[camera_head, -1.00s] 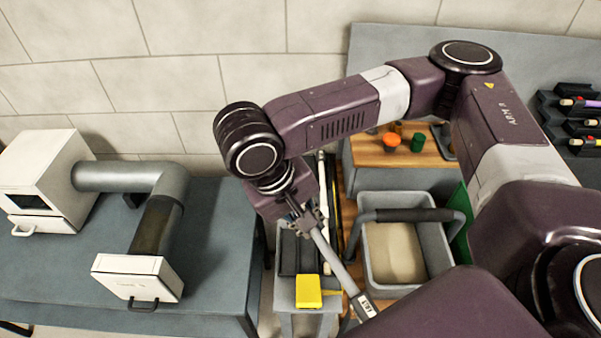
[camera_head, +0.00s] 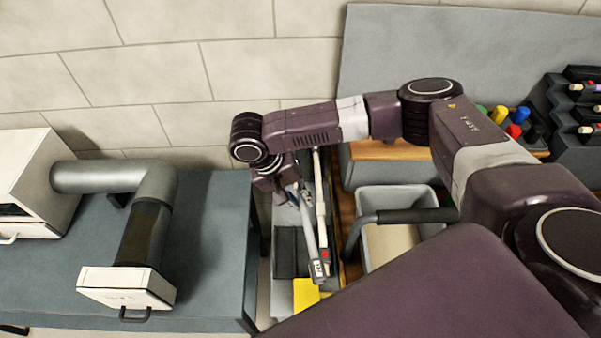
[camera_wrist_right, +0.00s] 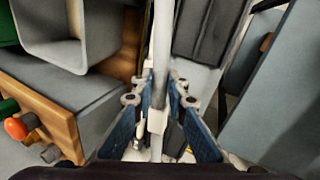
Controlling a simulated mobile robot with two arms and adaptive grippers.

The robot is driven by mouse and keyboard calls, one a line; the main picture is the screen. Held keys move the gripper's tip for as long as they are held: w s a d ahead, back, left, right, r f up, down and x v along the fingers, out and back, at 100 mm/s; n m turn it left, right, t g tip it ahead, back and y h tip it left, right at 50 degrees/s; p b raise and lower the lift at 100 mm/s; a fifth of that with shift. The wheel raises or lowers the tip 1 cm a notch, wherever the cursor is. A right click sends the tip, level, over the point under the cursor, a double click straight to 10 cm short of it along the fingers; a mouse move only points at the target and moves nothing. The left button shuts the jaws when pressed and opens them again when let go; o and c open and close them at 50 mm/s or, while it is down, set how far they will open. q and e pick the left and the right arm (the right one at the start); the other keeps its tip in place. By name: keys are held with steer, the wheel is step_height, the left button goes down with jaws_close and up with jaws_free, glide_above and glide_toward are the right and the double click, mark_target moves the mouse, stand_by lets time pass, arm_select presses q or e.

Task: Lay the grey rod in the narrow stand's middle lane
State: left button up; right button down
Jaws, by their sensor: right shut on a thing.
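My right gripper (camera_head: 292,197) is shut on the grey rod (camera_head: 309,238), which slants down toward the front and ends in a pale label. In the right wrist view the rod (camera_wrist_right: 162,45) runs up from between the blue-sided fingers (camera_wrist_right: 160,100). The narrow stand (camera_head: 281,296) is below, with dark lanes; the rod shows over its right part. A white rod with a red mark (camera_head: 321,205) runs lengthwise beside the grey rod. Whether the grey rod touches the stand, and the lane beneath it, I cannot tell. My left gripper is not in view.
A yellow block (camera_head: 305,293) is at the stand's front. A grey bin (camera_head: 364,230) with a dark handle stands to the right. A bench (camera_head: 215,230) with a grey duct (camera_head: 110,177) is at left. Coloured pegs (camera_head: 514,131) and a dark rack (camera_head: 566,125) are at back right.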

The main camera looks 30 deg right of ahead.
steer(key=shift+m+g, duration=0.3)
steer(key=shift+m, duration=0.5)
steer(key=w, duration=0.1)
steer(key=w+d, duration=0.1)
steer(key=w, duration=0.1)
steer(key=w+d, duration=0.1)
steer(key=shift+w+d+f+p, duration=0.1)
steer(key=shift+w+f+p, duration=0.05)
steer(key=shift+f+p, duration=0.2)
steer(key=shift+w+d+f, duration=0.1)
steer(key=shift+w+d, duration=0.05)
steer(key=shift+w, duration=0.1)
steer(key=shift+f+b, duration=0.7)
steer(key=shift+b, duration=0.25)
step_height(320, 180, down, 4)
steer(key=b, duration=0.6)
steer(key=shift+f, duration=0.25)
steer(key=shift+f+p, duration=0.25)
steer(key=shift+p, duration=0.1)
steer(key=shift+f, duration=0.3)
steer(key=shift+f, duration=0.85)
